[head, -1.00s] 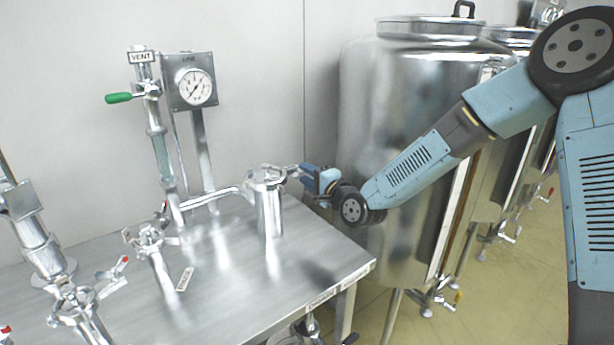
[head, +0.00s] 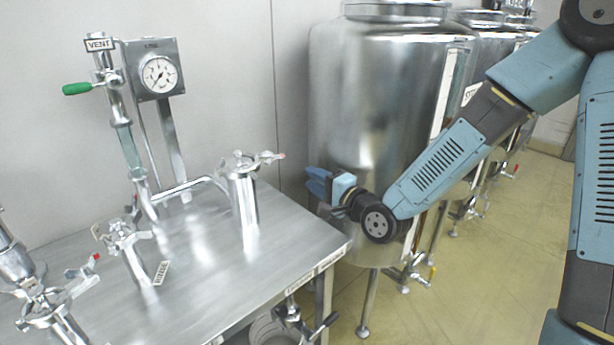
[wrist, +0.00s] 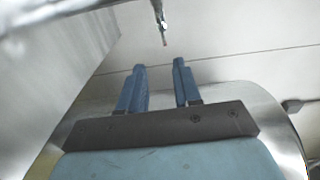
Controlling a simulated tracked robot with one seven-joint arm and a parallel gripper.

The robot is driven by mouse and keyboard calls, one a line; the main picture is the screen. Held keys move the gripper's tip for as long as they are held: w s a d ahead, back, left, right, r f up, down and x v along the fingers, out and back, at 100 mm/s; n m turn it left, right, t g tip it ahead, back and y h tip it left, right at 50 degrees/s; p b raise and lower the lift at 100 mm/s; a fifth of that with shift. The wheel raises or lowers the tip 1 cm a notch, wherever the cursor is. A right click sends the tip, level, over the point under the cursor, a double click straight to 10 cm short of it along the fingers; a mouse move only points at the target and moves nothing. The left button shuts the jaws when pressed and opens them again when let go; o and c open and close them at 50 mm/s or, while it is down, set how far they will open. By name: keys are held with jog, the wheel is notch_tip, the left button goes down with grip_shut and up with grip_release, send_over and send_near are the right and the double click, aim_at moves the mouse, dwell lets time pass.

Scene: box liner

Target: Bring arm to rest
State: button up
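My blue arm reaches in from the right in the head view. My gripper (head: 318,184) is beside the right end of the steel table, in front of the large tank. In the wrist view its two blue fingers (wrist: 160,88) stand apart with nothing between them. The steel canister (head: 241,200) with a clamped lid stands upright on the table, left of the gripper and apart from it. A red-tipped lever also shows beyond the fingers in the wrist view (wrist: 162,28).
The steel table (head: 215,275) carries a gauge (head: 158,74), a vent pipe with a green handle (head: 77,88) and several clamped fittings on the left. A large steel tank (head: 375,110) stands close behind my forearm. Open floor (head: 480,280) lies at the lower right.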

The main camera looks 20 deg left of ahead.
jog(key=shift+d, duration=0.15)
jog(key=w+d+r+n+h, duration=0.1)
jog(key=d+r+n+h, duration=0.15)
jog(key=d+h, duration=0.6)
jog(key=d+r+n+h, duration=0.1)
jog(key=d+n+h, duration=0.2)
jog(key=d, duration=1)
jog(key=s+d+r+g+h, duration=0.1)
jog(key=s+d+r+g, duration=0.1)
jog(key=s+d+r, duration=0.3)
jog(key=s+d+r+g+h, duration=0.2)
jog(key=s+d+r, duration=0.3)
jog(key=s+d, duration=0.7)
jog(key=s+n, duration=0.1)
jog(key=s, duration=0.3)
jog(key=shift+s, duration=0.3)
jog(key=shift+r+h, duration=0.1)
jog(key=shift+h, duration=0.15)
